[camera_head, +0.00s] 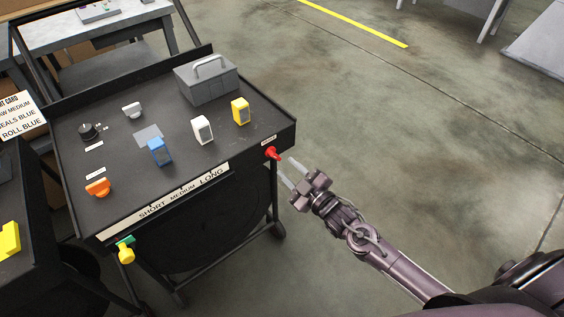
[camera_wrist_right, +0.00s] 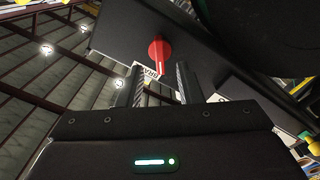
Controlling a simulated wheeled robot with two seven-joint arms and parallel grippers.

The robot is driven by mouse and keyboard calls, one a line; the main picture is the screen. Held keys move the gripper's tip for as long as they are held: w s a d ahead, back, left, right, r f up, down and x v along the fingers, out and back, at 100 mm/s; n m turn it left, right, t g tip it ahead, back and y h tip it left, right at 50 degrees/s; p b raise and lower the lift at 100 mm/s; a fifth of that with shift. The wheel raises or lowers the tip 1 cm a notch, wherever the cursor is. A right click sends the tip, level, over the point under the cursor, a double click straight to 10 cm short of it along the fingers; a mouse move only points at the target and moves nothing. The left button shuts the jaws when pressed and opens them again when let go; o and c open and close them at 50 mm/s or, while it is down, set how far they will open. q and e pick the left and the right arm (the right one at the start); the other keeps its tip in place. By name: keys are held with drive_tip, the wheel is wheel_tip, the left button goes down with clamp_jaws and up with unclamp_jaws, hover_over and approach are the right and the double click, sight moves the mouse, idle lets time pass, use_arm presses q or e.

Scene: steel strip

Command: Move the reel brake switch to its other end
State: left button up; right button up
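The reel brake switch (camera_head: 272,153), a red knob with a short lever, sits on the front face of the black cart near its right corner, under a small white label (camera_head: 268,141). In the right wrist view the red switch (camera_wrist_right: 159,49) shows just beyond my fingertips, its thin lever pointing toward the gap between them. My right gripper (camera_head: 284,171) is open and empty, close to the switch at its lower right. Its two fingers also show apart in the wrist view (camera_wrist_right: 157,82). Contact with the lever cannot be told. My left gripper is not in view.
The cart top (camera_head: 110,160) carries a grey toolbox (camera_head: 208,84), blue (camera_head: 159,152), white (camera_head: 202,130) and yellow (camera_head: 240,111) blocks, and an orange knob (camera_head: 97,187). A yellow-green knob (camera_head: 125,250) is at the front left.

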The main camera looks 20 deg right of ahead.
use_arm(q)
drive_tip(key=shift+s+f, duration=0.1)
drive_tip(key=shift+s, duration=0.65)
use_arm(e)
drive_tip(key=v, duration=0.3)
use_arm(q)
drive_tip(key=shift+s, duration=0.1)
